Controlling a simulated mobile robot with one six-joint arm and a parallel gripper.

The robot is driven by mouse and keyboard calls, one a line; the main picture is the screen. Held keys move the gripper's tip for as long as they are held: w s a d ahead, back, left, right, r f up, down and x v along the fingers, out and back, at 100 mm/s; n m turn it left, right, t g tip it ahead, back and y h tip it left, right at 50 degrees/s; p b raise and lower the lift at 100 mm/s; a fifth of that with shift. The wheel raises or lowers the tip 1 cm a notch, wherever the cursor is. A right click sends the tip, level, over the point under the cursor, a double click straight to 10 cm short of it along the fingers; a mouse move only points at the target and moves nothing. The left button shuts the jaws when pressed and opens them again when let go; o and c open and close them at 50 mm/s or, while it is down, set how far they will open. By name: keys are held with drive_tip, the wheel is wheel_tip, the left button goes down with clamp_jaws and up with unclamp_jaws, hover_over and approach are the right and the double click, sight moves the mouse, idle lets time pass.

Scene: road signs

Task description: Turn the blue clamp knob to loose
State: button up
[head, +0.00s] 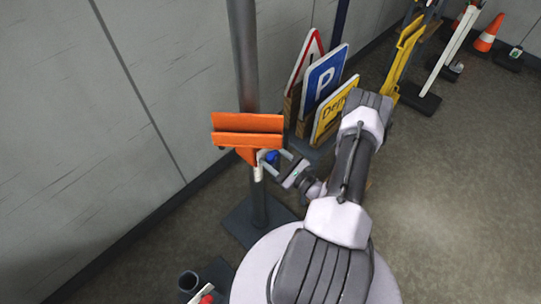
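The blue clamp knob (272,157) shows as a small blue spot at the lower right of the orange bracket (247,131) on the grey pole (244,60). My gripper (274,159) reaches in from the right, and its two fingers look spread apart, one on each side of the knob in this view. I cannot tell whether they touch it. The knob is partly hidden by the fingers, and its marking and turn angle are too small to read.
Signs lean right behind the pole: a red-edged triangle (305,63), a blue P sign (325,78) and a yellow sign (335,112). The pole's dark base (243,225) stands on the floor. Cones and barriers are at the back right. Open floor (450,190) lies at right.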

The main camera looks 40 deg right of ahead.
drive_tip(key=shift+o, duration=0.9)
drive_tip(key=s+d+p, duration=0.1)
drive_tip(key=s+p, duration=0.2)
drive_tip(key=s, duration=1.4)
drive_tip(key=shift+s, duration=0.2)
drive_tip(key=shift+d, duration=0.15)
